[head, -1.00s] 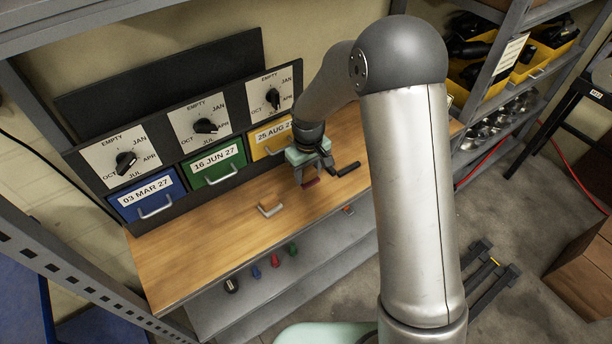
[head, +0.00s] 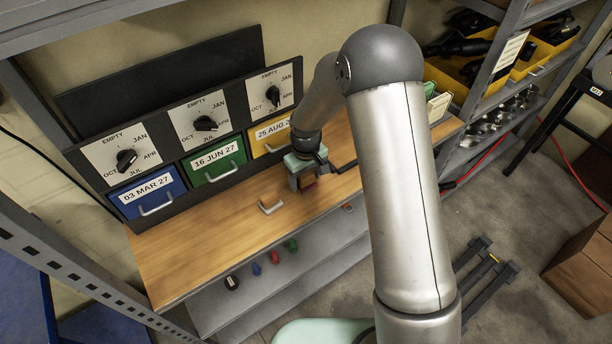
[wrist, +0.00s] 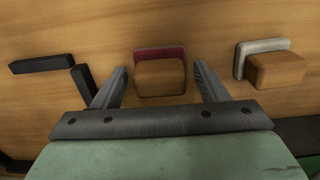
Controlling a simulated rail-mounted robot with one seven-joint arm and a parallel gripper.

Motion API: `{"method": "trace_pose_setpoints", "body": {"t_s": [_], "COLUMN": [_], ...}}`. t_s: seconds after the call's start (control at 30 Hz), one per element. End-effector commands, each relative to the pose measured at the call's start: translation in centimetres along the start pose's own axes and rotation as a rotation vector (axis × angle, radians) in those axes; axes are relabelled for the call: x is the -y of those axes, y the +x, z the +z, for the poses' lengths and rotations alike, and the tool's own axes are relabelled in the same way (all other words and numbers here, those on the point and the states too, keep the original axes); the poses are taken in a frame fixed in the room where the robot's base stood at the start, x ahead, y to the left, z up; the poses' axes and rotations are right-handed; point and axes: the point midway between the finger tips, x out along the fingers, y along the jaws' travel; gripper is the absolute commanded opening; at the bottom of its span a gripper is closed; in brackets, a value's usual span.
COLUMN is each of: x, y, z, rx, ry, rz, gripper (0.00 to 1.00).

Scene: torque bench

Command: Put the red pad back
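The red pad (wrist: 160,53) shows in the wrist view as a dark red plate with a wood-coloured block on its near side. It lies between the two fingers of my gripper (wrist: 160,80), with a gap on each side. The gripper is open.
A whitish pad with a wood-coloured block (wrist: 276,68) lies to the right in the wrist view. A black angled bar (wrist: 42,64) lies left. Blue (head: 148,192), green (head: 214,163) and yellow (head: 270,138) drawers line the bench's back. Several knobs sit below its front edge.

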Motion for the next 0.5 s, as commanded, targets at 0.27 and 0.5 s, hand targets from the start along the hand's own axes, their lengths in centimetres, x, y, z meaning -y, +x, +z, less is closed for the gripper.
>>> {"method": "trace_pose_setpoints", "body": {"t_s": [0.27, 0.5], "x": [-0.1, -0.1], "y": [-1.1, -6.0], "z": [-0.1, -0.1], "rx": [-0.003, -0.006], "ry": [0.000, 0.000], "rz": [0.001, 0.003], "gripper": [0.67, 0.67]}}
